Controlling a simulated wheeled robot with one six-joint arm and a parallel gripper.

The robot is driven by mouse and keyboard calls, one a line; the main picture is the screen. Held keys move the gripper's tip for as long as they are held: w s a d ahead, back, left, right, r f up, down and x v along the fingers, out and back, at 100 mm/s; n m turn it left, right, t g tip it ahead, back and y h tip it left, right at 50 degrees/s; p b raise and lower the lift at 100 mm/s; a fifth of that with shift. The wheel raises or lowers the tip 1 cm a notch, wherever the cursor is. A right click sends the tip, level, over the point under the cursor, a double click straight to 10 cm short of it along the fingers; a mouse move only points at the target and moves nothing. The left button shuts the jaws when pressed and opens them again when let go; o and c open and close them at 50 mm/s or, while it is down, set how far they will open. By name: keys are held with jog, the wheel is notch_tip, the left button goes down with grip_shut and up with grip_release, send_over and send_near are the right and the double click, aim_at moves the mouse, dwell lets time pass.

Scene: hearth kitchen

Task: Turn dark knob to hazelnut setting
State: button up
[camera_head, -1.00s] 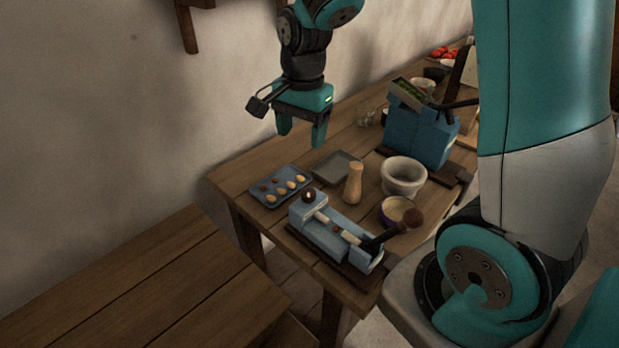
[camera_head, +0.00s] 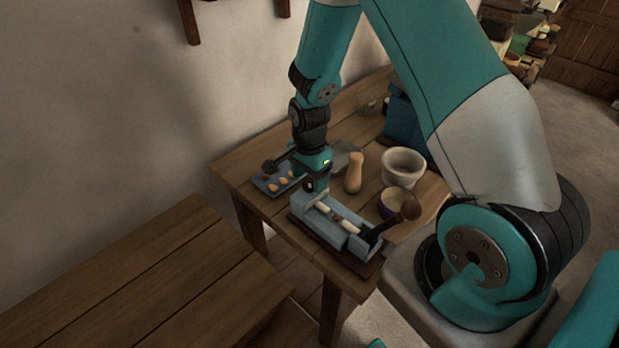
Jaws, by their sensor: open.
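The blue device (camera_head: 345,240) lies on a dark base at the near corner of the wooden table. The dark knob (camera_head: 308,186) is at the device's left end, largely hidden by my gripper. My gripper (camera_head: 316,190) points down right at the knob, with its jaws open. I cannot tell whether the fingers touch the knob. A blue tray (camera_head: 259,186) with several nuts lies just left of my gripper, partly covered by it. No setting marks are readable.
A wooden pestle-like piece (camera_head: 354,173), a pale mortar (camera_head: 403,168) and a purple-rimmed bowl (camera_head: 388,211) stand close behind the device. A larger blue device (camera_head: 403,122) stands farther back. A wooden bench (camera_head: 150,285) fills the lower left.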

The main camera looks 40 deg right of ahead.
jog(key=shift+f, duration=0.8)
jog(key=c, duration=0.9)
